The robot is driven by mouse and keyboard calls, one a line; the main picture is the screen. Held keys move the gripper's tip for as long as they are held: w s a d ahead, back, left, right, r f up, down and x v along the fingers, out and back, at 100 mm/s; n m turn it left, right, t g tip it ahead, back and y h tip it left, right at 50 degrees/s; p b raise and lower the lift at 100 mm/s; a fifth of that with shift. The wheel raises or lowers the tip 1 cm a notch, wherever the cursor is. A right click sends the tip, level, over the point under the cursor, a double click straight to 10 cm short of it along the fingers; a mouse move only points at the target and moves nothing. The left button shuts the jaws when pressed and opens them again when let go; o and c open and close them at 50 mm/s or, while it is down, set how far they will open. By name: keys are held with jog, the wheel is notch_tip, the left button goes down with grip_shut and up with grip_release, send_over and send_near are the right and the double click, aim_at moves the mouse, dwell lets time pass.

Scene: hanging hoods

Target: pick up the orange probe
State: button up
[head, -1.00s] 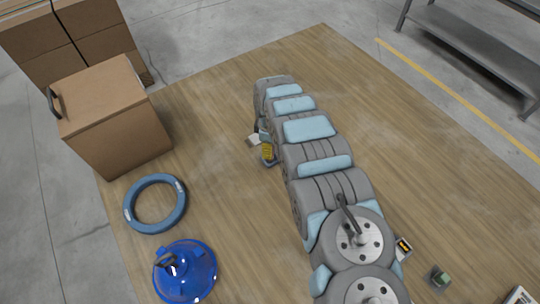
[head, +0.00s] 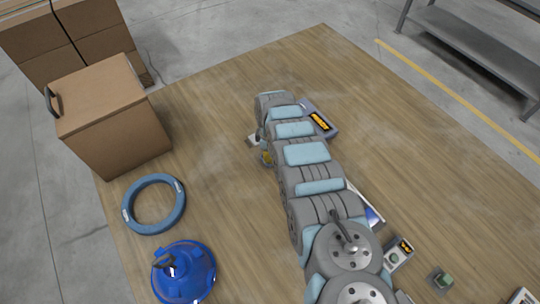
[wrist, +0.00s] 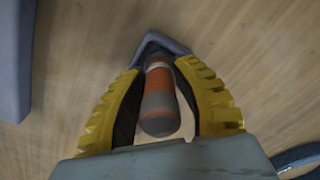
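The orange probe (wrist: 159,85), a short cylinder with orange and dark grey bands, shows in the wrist view between the yellow fingers of my gripper (wrist: 168,75). The fingers are apart on both sides of it, with narrow gaps visible. Its rounded grey end faces my wrist. A grey angular piece (wrist: 152,40) surrounds its far end; I cannot tell if the two are joined. In the head view my arm hides the probe and most of my gripper; a bit of yellow finger (head: 267,157) shows.
A grey box with an orange label (head: 318,118) lies right of my arm. A blue ring (head: 130,202), a blue domed object (head: 195,275) and a cardboard-coloured box (head: 115,125) stand left. Small devices (head: 398,254) lie at lower right. The wooden floor's far part is clear.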

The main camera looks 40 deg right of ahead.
grip_shut()
jog(key=shift+r, duration=0.15)
